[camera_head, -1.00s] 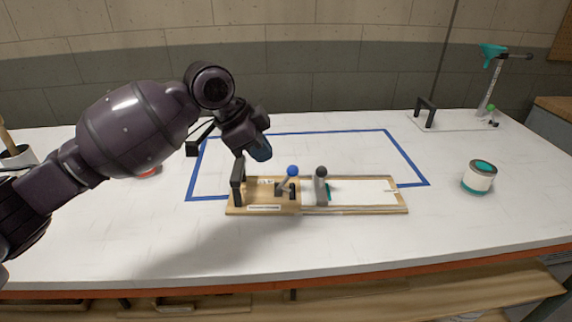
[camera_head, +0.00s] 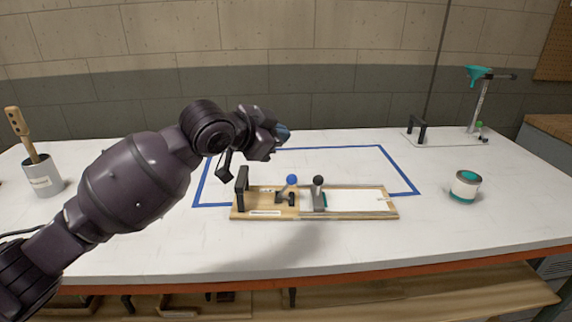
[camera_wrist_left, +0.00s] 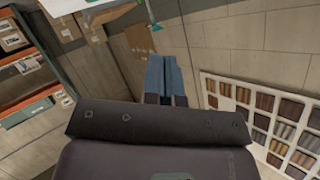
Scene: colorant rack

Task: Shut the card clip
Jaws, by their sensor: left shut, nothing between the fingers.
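A wooden board (camera_head: 240,214) lies on the white table in the head view. A small lever with a blue knob (camera_head: 292,180) stands on its left half, leaning right. To its right is a grey upright piece (camera_head: 319,199) with a black knob (camera_head: 318,180), beside a white card-like strip (camera_head: 355,201). I cannot tell which part is the card clip. A black handle (camera_head: 242,187) stands at the board's left end. My left gripper (camera_head: 283,133) is above and behind the board, apart from it. Its blue fingers (camera_wrist_left: 165,76) are shut and empty in the left wrist view.
Blue tape (camera_head: 330,147) outlines an area behind and around the board. A grey pot (camera_head: 41,177) holds a wooden tool at left. The front table strip is clear.

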